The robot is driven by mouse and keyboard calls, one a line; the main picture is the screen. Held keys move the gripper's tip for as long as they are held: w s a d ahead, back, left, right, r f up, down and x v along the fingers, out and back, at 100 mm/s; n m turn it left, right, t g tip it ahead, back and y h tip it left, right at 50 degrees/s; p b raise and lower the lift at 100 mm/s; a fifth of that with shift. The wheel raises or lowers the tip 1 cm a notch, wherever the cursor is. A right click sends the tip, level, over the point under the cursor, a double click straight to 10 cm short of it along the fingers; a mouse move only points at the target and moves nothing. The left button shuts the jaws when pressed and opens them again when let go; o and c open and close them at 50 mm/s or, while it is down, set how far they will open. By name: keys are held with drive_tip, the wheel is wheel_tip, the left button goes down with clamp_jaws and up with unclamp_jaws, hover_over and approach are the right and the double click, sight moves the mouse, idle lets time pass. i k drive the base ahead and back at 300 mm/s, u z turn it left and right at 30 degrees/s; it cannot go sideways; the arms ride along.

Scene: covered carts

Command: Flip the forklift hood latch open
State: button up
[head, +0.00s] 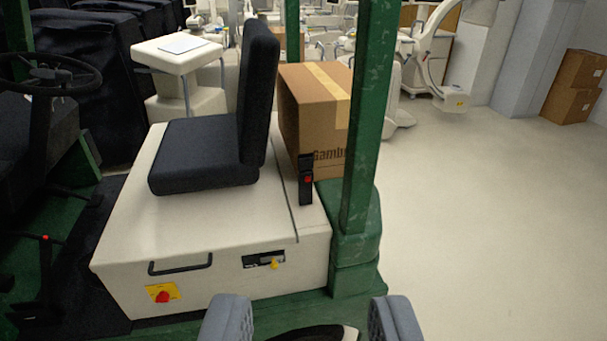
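The forklift hood (215,235) is a white box with a black seat (205,150) on top; it looks closed. On its near side, a dark recessed plate with a small yellow piece (268,261) looks like the latch; its exact position is too small to tell. A black bar handle (180,266) sits to its left. My gripper (310,318) shows at the bottom edge as two grey fingers spread wide apart. It is open and holds nothing visible. It is lower in the picture than the latch and apart from it.
A green post (365,120) rises right of the hood. A red knob on a yellow plate (163,297) is low left. A black belt buckle (306,180) stands beside the seat. A cardboard box (315,110) is behind. Floor at right (490,220) is clear.

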sight(274, 266)
drive_tip(key=u, duration=0.2)
drive_tip(key=k, duration=1.35)
drive_tip(key=z, duration=0.55)
drive_tip(key=i, duration=1.8)
drive_tip(key=u, duration=0.25)
